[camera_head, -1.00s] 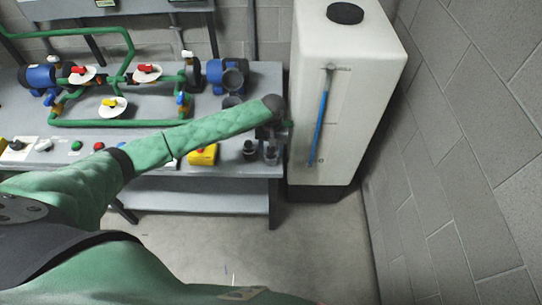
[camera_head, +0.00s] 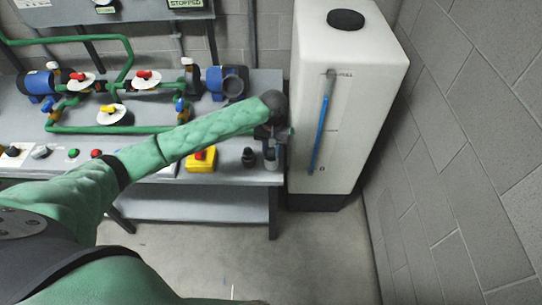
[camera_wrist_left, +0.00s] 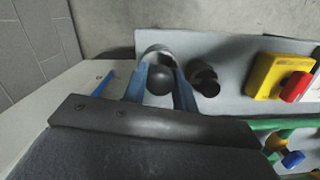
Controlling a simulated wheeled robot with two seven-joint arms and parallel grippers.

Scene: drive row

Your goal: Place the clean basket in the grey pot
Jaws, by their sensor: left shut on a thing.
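My left gripper (camera_head: 270,136) is over the right front corner of the bench, its arm coming in from the left. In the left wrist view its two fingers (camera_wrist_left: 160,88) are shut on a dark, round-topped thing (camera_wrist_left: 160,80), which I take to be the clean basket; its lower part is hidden. The grey pot (camera_head: 271,162) stands just below the gripper, and its pale rim (camera_wrist_left: 157,48) shows around and beyond the fingertips. I cannot tell how deep the basket sits in it. My right gripper is not in view.
A dark knobbed piece (camera_head: 249,158) stands just left of the pot. A yellow box with a red button (camera_head: 201,159) is further left. Green pipework (camera_head: 110,129) with valves fills the bench behind. A white tank (camera_head: 345,100) stands close on the right.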

